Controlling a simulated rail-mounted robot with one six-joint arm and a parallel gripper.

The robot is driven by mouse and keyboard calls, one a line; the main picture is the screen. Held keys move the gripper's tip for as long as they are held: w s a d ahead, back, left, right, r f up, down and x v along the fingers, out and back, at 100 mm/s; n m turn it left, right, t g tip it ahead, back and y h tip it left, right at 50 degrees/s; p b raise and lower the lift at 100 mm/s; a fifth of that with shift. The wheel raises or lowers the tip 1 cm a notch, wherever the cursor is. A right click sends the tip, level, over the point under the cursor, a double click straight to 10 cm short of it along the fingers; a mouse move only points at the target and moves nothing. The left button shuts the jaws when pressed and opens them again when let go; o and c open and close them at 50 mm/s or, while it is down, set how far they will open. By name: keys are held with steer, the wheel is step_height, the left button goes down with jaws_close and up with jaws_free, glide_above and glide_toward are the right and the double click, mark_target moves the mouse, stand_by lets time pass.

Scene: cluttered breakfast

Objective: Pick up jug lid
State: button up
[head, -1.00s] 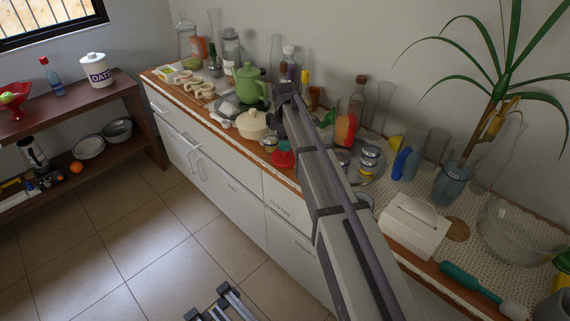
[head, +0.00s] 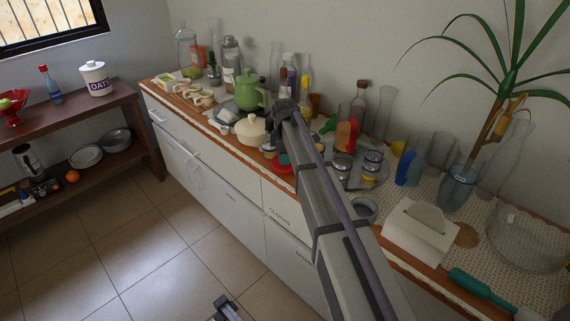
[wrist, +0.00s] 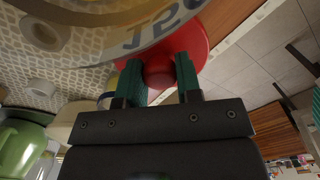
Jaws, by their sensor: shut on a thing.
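A red round lid with a knob (head: 279,169), which I take as the jug lid, is at the front edge of the counter in the head view. In the wrist view the red lid (wrist: 196,43) shows behind my gripper (wrist: 160,80). The two green fingers are on either side of its knob, shut on it. In the head view my gripper (head: 281,153) comes down onto the lid, and my arm hides part of the area. I cannot tell whether the lid still touches the counter.
A cream lidded pot (head: 250,131) and a green teapot (head: 250,91) stand left of my gripper. Small jars (head: 343,166) and a bottle (head: 359,103) stand to the right. A pale rimmed item with printed marks (wrist: 150,30) is close above the fingers in the wrist view.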

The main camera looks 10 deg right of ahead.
steer(key=shift+c, duration=0.9)
step_height(320, 180, up, 18)
steer(key=p, duration=1.8)
